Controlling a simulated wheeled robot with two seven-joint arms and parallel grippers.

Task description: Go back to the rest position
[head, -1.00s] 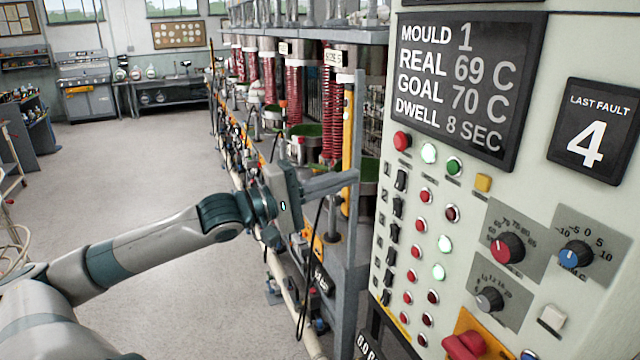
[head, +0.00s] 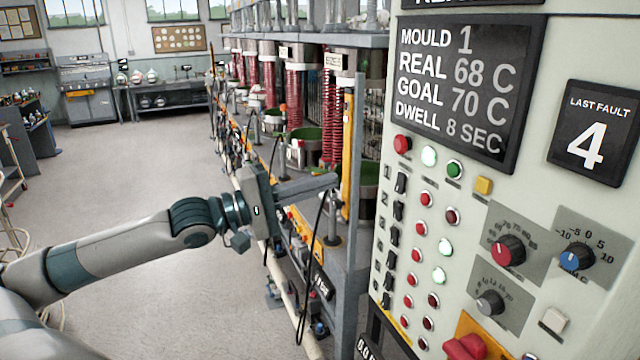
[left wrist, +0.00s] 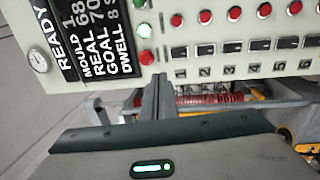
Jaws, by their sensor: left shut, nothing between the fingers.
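My left gripper (head: 322,184) is shut and empty in the head view. It is in front of the row of presses, to the left of the control panel (head: 465,190) and apart from it. In the left wrist view its closed fingers (left wrist: 158,95) point toward the panel's row of buttons and switches. My right gripper is in neither view.
The panel carries a display (head: 458,85) reading REAL 68 C, a red knob (head: 507,250), a blue knob (head: 575,257) and several lit buttons. Presses with red coiled hoses (head: 333,110) stand behind my gripper. The floor (head: 150,160) to the left is open.

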